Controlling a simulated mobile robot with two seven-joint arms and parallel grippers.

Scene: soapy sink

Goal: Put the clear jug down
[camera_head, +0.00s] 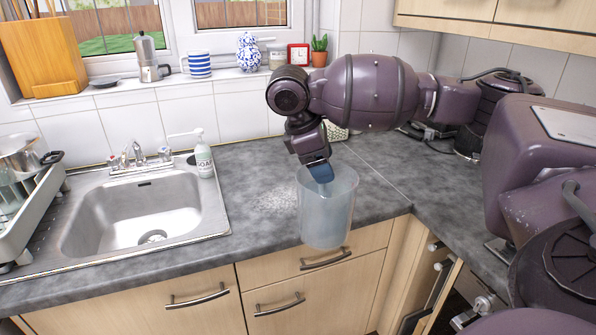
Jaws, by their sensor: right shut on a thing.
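The clear jug (328,218) is a translucent, bluish, open-topped vessel. It is upright at the front edge of the grey countertop, right of the sink, and its lower part shows in front of the drawer fronts. My right gripper (321,174) reaches down from above to the jug's rim and is shut on the jug. Its fingertips are partly hidden at the rim. I cannot tell whether the jug's base touches anything. My left gripper is not in view.
The steel sink (140,215) is empty, with a soap bottle (203,157) at its back right corner. A dish rack (30,215) stands at the far left. The countertop (250,170) between sink and jug is clear.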

